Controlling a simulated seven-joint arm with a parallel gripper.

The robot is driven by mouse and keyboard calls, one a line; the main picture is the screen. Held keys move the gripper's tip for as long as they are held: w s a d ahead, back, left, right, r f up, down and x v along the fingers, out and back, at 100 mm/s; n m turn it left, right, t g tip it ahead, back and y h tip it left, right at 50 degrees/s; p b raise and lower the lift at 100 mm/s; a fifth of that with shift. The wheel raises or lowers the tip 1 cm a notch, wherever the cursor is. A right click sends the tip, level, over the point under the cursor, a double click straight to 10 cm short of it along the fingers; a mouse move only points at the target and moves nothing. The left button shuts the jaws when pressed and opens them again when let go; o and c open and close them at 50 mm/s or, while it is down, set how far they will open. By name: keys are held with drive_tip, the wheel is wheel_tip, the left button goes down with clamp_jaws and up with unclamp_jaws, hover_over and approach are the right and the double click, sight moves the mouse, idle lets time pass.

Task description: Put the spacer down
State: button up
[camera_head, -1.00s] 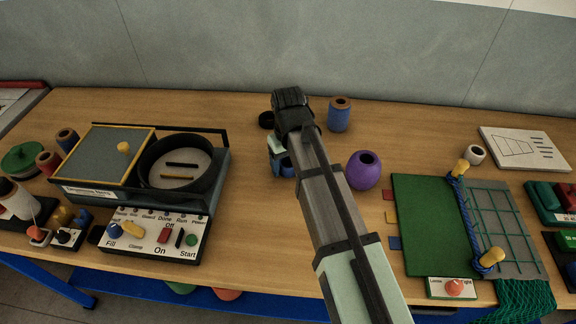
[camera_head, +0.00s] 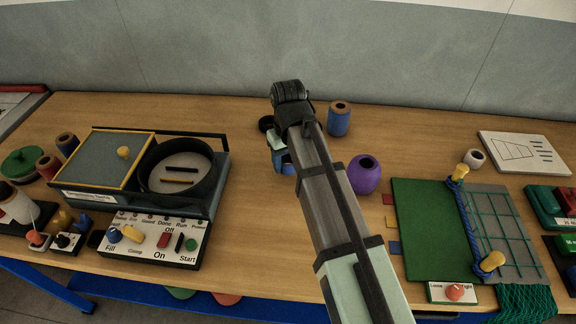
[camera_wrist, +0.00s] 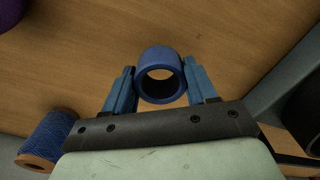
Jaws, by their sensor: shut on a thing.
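The spacer, a short blue ring (camera_wrist: 160,54), sits between the two blue fingers of my gripper (camera_wrist: 160,72) in the wrist view. My gripper is shut on its sides, and the ring's open bore faces the camera. Wood tabletop lies behind it; I cannot tell whether the ring touches the table. In the head view my gripper (camera_head: 281,153) is over the middle of the bench, and my arm hides much of it and most or all of the spacer.
A blue spool (camera_head: 338,119) stands behind and right of my gripper, and a purple round pot (camera_head: 363,175) to its right. A black round piece (camera_head: 266,123) lies just behind. A machine with a round pan (camera_head: 158,192) stands left, a green net board (camera_head: 425,230) right.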

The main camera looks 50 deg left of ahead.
wheel_tip(320, 180, up, 7)
drive_tip(key=w+d+m, duration=0.3)
drive_tip(key=w+m, duration=0.2)
drive_tip(key=w, duration=1.3)
drive_tip(key=r+m, duration=0.1)
drive_tip(key=m, duration=1.2)
hover_over(524, 151)
drive_tip(key=shift+f, duration=4.5)
drive_tip(key=shift+f, duration=0.15)
drive_tip(key=o, duration=1)
drive_tip(key=shift+o, duration=0.2)
